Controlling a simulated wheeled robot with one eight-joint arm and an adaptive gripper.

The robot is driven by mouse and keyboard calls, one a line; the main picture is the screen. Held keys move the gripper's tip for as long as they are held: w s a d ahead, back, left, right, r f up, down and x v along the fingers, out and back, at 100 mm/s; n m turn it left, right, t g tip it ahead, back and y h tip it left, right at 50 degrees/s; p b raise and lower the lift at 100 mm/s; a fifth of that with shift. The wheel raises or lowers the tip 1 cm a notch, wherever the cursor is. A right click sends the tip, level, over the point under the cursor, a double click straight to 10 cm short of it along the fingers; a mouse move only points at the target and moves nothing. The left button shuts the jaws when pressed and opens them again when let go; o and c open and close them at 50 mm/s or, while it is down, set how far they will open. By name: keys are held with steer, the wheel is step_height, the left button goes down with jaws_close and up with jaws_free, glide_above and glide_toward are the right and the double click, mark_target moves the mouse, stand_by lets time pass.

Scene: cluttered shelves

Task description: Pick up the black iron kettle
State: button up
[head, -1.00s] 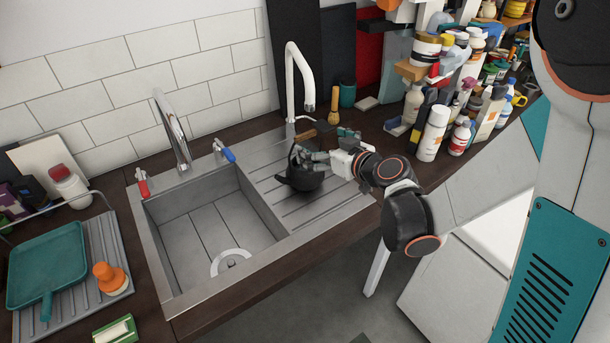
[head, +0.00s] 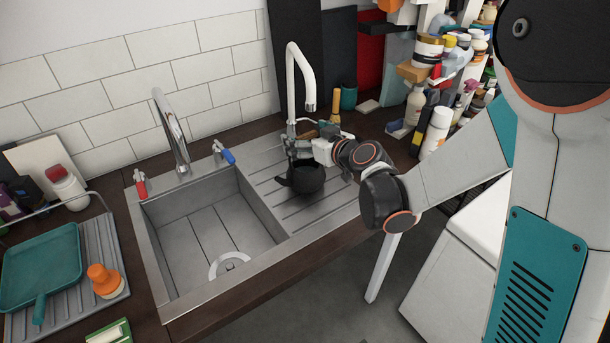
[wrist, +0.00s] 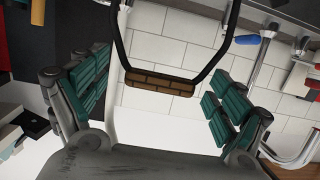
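The black iron kettle (head: 309,178) stands on the ribbed steel drainboard, right of the sink basin. Its spout points left in the head view. My gripper (head: 299,149) is at the kettle's top, by its handle, and covers part of it. In the wrist view, the kettle's black handle (wrist: 121,40) with its brown grip (wrist: 160,83) lies across the gap between my two teal-padded fingers. The fingers are spread, and there is clear space on both sides of the grip. The kettle's body is not clear in the wrist view.
A tall white tap (head: 291,85) rises close behind the kettle. The empty sink basin (head: 215,235) lies to the left, with a chrome tap (head: 172,130) and a blue-handled valve (head: 229,156). Crowded bottles, including a white one (head: 436,130), stand to the right.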

steer(key=c, duration=1.4)
steer(key=shift+r, duration=0.1)
